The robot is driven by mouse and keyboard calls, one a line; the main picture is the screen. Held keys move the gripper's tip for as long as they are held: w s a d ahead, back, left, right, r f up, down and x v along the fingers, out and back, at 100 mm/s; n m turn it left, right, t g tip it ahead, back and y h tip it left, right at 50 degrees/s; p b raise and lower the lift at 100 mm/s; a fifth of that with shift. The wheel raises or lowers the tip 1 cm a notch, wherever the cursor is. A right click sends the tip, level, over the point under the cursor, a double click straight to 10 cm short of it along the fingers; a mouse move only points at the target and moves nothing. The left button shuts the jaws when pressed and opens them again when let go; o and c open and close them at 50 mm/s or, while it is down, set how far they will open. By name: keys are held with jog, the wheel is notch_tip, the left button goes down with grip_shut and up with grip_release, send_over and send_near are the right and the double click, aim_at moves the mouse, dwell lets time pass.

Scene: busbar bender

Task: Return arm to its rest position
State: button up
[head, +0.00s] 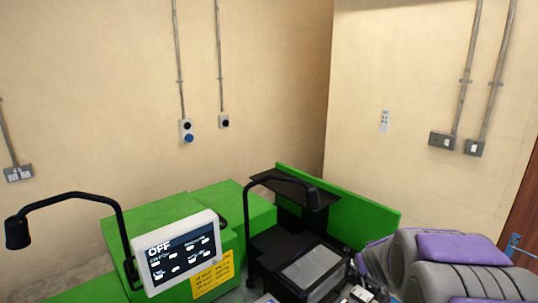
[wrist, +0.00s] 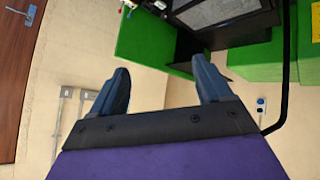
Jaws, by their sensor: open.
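My arm (head: 446,268), grey and purple, is folded at the lower right of the head view. My gripper (wrist: 160,88) shows in the wrist view with its two dark blue fingers spread apart and nothing between them. Behind the fingers are the cream wall and the green machine (wrist: 148,38), which appears upside down. The gripper's tips cannot be made out in the head view. No contact between the fingers and the machine shows.
The green bender (head: 235,205) fills the lower middle, with a white control panel (head: 180,252) reading OFF. Two black gooseneck lamps (head: 70,198) (head: 285,178) rise from it. A door (head: 525,215) is at the right edge. Wall switches (head: 186,131) are behind.

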jog(key=s+a+f+g+y+b, duration=0.1)
jog(key=s+a+f+g+b, duration=0.1)
jog(key=s, duration=1.2)
jog(key=s+a+f+g+y+b, duration=0.1)
jog(key=s+a+f+g+b, duration=0.2)
jog(key=s+a, duration=0.4)
jog(key=s+a+f+m+g+y+b, duration=0.1)
jog(key=s+a+f+g, duration=0.3)
jog(key=s, duration=1.7)
jog(key=shift+s+a+f+g+b, duration=0.15)
jog(key=shift+s+a+g+b, duration=0.2)
jog(key=shift+a+g+b, duration=0.45)
jog(key=shift+d, duration=0.1)
